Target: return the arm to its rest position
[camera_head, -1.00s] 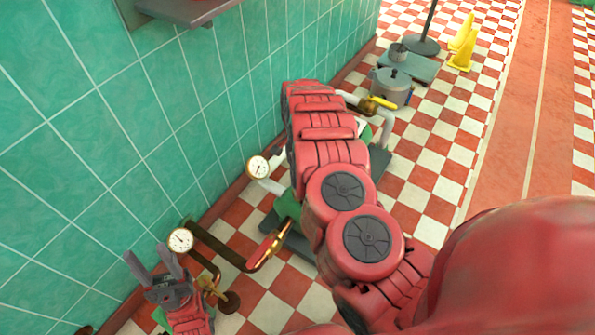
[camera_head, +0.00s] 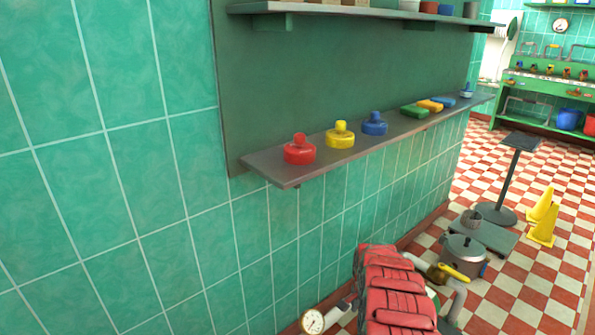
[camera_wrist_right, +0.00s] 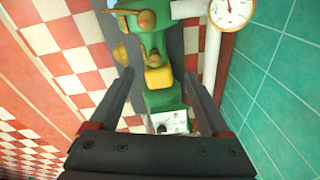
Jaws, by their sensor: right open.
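My right gripper (camera_wrist_right: 160,76) is open in the right wrist view, its two dark fingers apart with nothing held between them. Beyond the fingers is a green fitting (camera_wrist_right: 158,100) with yellow parts; how far it is from the fingertips is hard to tell. In the head view a red jointed arm of mine (camera_head: 392,290) rises from the bottom edge, beside the wall. Its gripper is hidden there. My left gripper is not in view.
A wall shelf (camera_head: 275,165) holds red, yellow and blue weights. A pressure gauge (camera_head: 312,321) and pipe (camera_head: 345,308) are close left of my arm. A pot (camera_head: 464,256), a stand (camera_head: 508,180) and yellow cones (camera_head: 543,225) are on the tiled floor at right.

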